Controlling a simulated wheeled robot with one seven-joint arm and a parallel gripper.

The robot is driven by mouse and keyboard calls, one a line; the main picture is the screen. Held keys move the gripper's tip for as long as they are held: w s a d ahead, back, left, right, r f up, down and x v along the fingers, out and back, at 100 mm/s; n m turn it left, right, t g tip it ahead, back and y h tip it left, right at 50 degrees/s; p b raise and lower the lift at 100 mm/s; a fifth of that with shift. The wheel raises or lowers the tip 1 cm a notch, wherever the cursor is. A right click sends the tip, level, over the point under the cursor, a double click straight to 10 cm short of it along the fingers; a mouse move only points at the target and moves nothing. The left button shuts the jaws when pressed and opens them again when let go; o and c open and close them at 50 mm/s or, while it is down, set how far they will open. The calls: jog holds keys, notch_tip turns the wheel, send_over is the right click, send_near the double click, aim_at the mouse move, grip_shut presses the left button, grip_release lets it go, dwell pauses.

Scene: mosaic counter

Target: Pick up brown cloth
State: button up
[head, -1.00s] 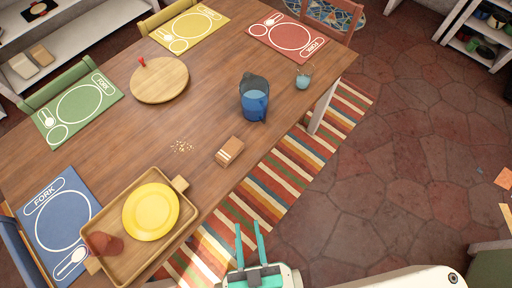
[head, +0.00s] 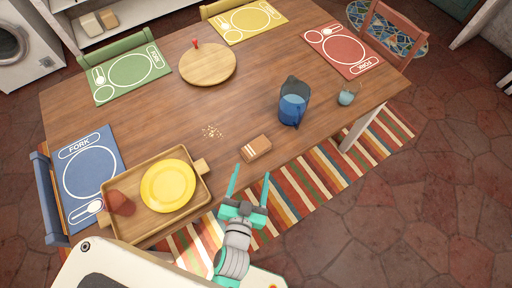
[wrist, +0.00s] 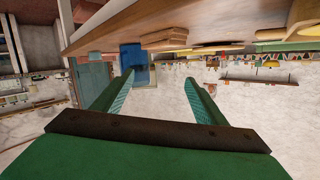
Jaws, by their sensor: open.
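The brown cloth (head: 256,149) is a small folded block with pale stripes, lying on the wooden table near its front edge. In the wrist view it seems to be the brown shape (wrist: 165,38) on the table, which appears upside down. My gripper (head: 250,176) is open and empty, just off the table's front edge, short of the cloth and not touching it. Its two teal fingers (wrist: 162,78) are spread apart in the wrist view.
Crumbs (head: 212,131) lie left of the cloth. A blue pitcher (head: 293,103) stands to its right, with a glass (head: 347,97) beyond. A wooden tray (head: 148,221) holds a yellow plate (head: 168,186) and a reddish-brown item (head: 120,202). A round board (head: 208,66) lies farther back.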

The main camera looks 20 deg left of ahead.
jog(key=w+a+r+n+g+y, duration=0.1)
jog(key=w+a+r+n+y, duration=0.25)
jog(key=w+a, duration=0.35)
jog(key=w+a+r+n+g+y, duration=0.1)
jog(key=w+a+r+n+y, duration=0.35)
jog(key=a, duration=0.45)
jog(key=w+a+r+n+g+y, duration=0.3)
jog(key=a+r+n, duration=0.15)
jog(key=a, duration=0.25)
jog(key=n+g+h, duration=1)
jog(key=n+h, duration=0.3)
jog(key=n, duration=0.4)
send_over(254, 147)
jog(key=f, duration=1.2)
jog(key=shift+a+f, duration=0.15)
jog(key=shift+a, duration=0.05)
jog(key=shift+s+d+f, duration=0.1)
jog(key=shift+d+f, duration=0.05)
jog(key=shift+f, duration=1.15)
jog(key=shift+d+f, duration=0.1)
jog(key=shift+f, duration=1.2)
jog(key=c, duration=1.1)
